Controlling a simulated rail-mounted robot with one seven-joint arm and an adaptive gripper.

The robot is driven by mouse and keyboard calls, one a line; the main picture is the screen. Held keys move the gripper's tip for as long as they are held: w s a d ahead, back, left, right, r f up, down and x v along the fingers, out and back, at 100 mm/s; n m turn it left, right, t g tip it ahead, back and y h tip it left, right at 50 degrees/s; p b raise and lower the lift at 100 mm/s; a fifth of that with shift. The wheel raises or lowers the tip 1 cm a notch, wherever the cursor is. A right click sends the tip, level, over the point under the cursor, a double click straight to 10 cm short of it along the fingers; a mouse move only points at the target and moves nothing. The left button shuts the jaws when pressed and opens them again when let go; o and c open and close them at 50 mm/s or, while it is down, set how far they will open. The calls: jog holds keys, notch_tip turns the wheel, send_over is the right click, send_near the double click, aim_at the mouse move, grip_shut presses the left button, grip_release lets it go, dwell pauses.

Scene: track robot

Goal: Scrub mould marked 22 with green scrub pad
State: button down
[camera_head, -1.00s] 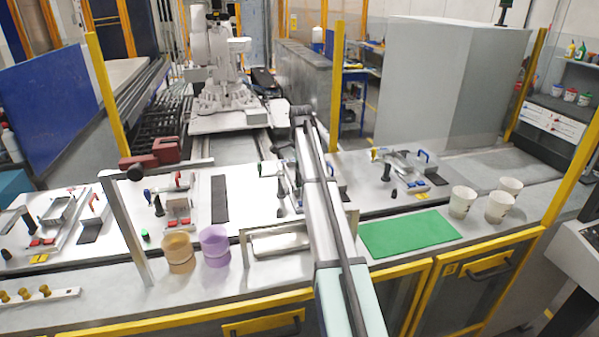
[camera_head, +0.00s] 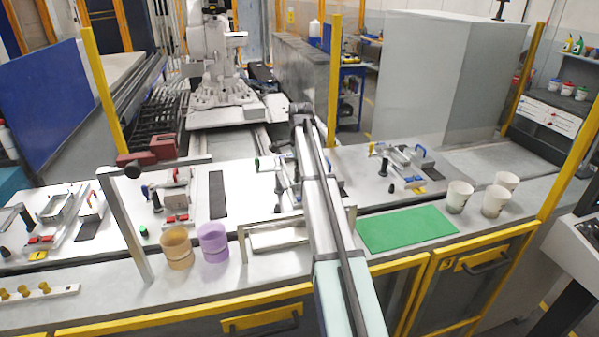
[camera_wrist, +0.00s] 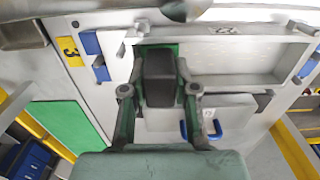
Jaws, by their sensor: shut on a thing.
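My gripper (camera_wrist: 159,66) is shut on a dark block with green showing behind its top edge, the green scrub pad (camera_wrist: 161,46). In the wrist view the pad overlaps the left part of a pale mould (camera_wrist: 235,62) with a long rectangular recess. I cannot tell whether pad and mould touch. No number 22 is readable; a yellow tag (camera_wrist: 68,50) left of the mould seems to read 3. In the head view my arm hides the gripper, the pad and part of the fixture under it. Another fixture (camera_head: 405,165) stands right of my arm.
A green mat (camera_head: 408,230) lies right of my arm, with several white cups (camera_head: 460,197) farther right. An orange cup (camera_head: 177,247) and a purple cup (camera_head: 213,242) stand left, near a metal upright frame (camera_head: 125,225). Blue clamp handles (camera_wrist: 207,130) stick out near the gripper.

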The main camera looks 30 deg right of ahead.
jog(key=shift+w, duration=0.1)
jog(key=shift+w+d+f, duration=0.1)
jog(key=shift+w+d, duration=0.1)
jog(key=shift+w, duration=1)
jog(key=shift+w, duration=0.15)
jog(key=shift+w+d, duration=0.25)
jog(key=shift+w, duration=0.9)
jog(key=shift+w+d, duration=0.2)
jog(key=shift+w, duration=1.05)
jog(key=shift+w, duration=0.1)
jog(key=shift+w+d, duration=0.25)
jog(key=shift+w, duration=0.95)
